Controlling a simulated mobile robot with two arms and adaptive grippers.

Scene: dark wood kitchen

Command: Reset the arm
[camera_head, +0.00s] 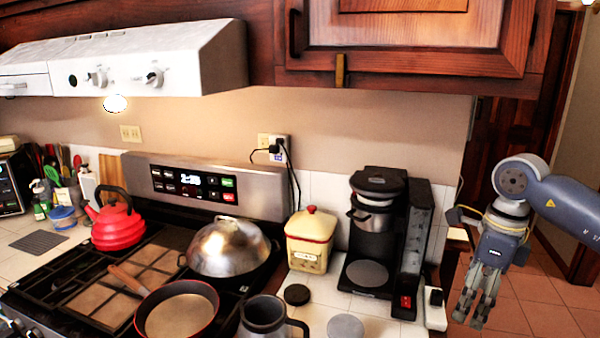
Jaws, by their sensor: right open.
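My right gripper (470,308) hangs at the right side of the view, pointing down, to the right of the counter's end and over the tiled floor. Its fingers are a little apart and nothing shows between them. My right arm (565,205) comes in from the right edge, with the wrist bent downward. My left gripper does not show.
A black coffee maker (376,235) stands at the counter's right end, nearest my right gripper. A yellow canister (309,243), a dark mug (263,316), a pan (178,312), a domed lid (228,247) and a red kettle (116,222) stand farther left. A cabinet (405,25) hangs above.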

